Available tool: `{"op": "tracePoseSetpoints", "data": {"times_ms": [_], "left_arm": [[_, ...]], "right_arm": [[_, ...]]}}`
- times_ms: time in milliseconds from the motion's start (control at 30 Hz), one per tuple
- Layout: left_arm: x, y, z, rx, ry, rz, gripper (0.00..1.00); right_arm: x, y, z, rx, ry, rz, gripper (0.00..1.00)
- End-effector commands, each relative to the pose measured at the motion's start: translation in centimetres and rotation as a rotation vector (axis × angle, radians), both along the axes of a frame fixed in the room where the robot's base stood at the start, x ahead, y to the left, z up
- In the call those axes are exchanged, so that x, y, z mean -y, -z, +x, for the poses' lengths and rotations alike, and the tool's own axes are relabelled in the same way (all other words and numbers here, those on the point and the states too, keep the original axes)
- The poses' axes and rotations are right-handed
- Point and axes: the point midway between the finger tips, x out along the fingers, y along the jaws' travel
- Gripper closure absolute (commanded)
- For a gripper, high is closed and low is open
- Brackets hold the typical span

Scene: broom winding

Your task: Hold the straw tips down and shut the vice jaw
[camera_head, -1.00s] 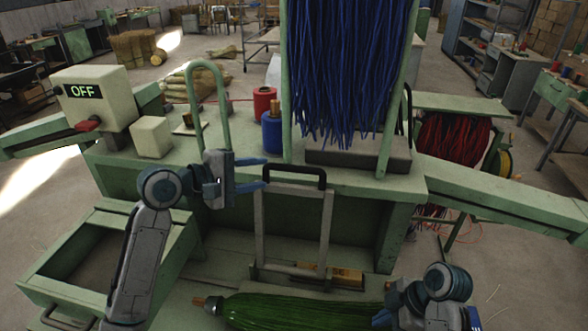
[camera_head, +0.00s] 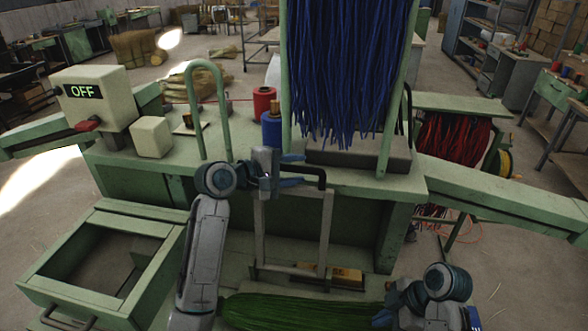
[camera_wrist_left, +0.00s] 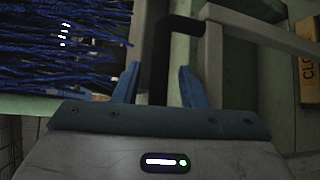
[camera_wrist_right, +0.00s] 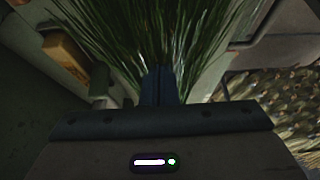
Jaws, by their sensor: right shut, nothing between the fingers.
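A green straw bundle (camera_head: 290,312) lies across the front, its loose tips toward the right. It fills the upper right wrist view (camera_wrist_right: 150,35). My right gripper (camera_head: 382,318) is shut and empty, its fingers at the straw (camera_wrist_right: 160,85); I cannot tell whether they press on it. A pale upright frame (camera_head: 328,225) with a black handle (camera_head: 322,178) on top stands behind the straw; it seems to be the vice lever. My left gripper (camera_head: 297,170) is open at this handle. In the left wrist view the black handle (camera_wrist_left: 160,65) shows between the spread fingers, with no clear grip.
A yellow plate (camera_head: 346,275) with partly readable lettering lies at the frame's foot. Blue bristles (camera_head: 350,75) hang behind the handle. A green hoop (camera_head: 224,110), blue spool (camera_head: 271,128) and OFF box (camera_head: 95,98) stand on the bench. An open drawer (camera_head: 60,285) juts out left.

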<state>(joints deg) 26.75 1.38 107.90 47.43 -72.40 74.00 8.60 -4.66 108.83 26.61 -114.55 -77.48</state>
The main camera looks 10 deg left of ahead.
Motion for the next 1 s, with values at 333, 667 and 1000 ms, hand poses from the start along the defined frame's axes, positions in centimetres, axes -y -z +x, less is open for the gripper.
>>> {"op": "tracePoseSetpoints", "data": {"times_ms": [333, 667, 1000], "left_arm": [[0.0, 0.0, 0.0, 0.0, 0.0, 0.0, 1.0], [0.0, 0.0, -1.2, 0.035, 0.001, 0.0, 1.0], [0.0, 0.2, -8.0, 0.234, 0.003, 0.003, 1.0]], "right_arm": [[0.0, 0.1, -0.1, -0.004, 0.0, -0.002, 1.0], [0.0, 0.1, -0.1, -0.004, 0.0, -0.002, 1.0], [0.0, 0.2, -0.1, -0.004, 0.0, -0.002, 1.0]]}}
